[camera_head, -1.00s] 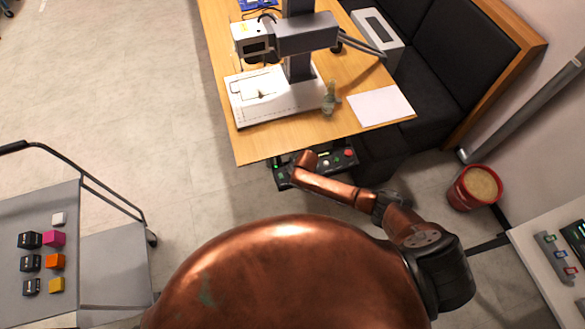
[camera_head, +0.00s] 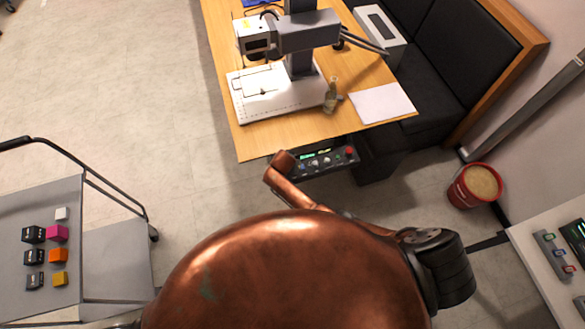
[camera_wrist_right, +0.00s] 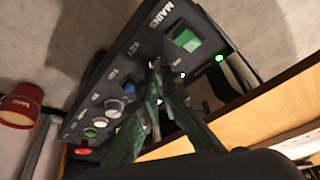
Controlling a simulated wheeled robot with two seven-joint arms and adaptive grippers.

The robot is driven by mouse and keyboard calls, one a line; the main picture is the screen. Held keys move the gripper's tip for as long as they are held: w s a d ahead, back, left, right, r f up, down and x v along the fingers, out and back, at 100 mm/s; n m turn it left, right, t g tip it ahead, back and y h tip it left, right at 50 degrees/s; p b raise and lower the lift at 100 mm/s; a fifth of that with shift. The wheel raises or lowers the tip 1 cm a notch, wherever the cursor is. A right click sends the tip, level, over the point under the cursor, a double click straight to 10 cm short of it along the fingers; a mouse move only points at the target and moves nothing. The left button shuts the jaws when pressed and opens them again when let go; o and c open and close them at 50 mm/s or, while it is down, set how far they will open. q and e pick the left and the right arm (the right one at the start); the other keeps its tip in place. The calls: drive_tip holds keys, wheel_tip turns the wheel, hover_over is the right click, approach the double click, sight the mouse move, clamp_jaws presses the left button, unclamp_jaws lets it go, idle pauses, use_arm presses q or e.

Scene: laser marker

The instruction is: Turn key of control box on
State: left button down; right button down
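The black control box (camera_head: 325,163) hangs below the table's front edge. In the right wrist view its panel (camera_wrist_right: 105,78) shows a lit green MAINS switch (camera_wrist_right: 185,40), a KEY label, round knobs, a green button (camera_wrist_right: 90,132) and a red button (camera_wrist_right: 82,150). My right gripper (camera_wrist_right: 160,68) has its fingertips close together at the key's place beside the KEY label. The fingers appear shut on the key, which they mostly hide. In the head view my copper right arm covers the box's left end and hides the gripper. My left gripper is not in view.
The wooden table (camera_head: 300,138) carries the laser marker (camera_head: 308,35), a small bottle (camera_head: 331,95) and a white sheet (camera_head: 382,103). Its edge lies close to my right gripper. A red bucket (camera_head: 474,187) stands right. A grey cart (camera_head: 110,255) with coloured cubes is left.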

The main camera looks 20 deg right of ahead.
drive_tip(key=shift+m+h+b, duration=0.3)
drive_tip(key=shift+m+b, duration=0.15)
drive_tip(key=shift+m, duration=0.55)
drive_tip(key=c, duration=2.2)
unclamp_jaws()
drive_tip(key=shift+o, duration=0.2)
drive_tip(key=shift+r, duration=0.1)
drive_tip(key=v, duration=0.7)
drive_tip(key=shift+r, duration=0.2)
drive_tip(key=shift+a, duration=0.15)
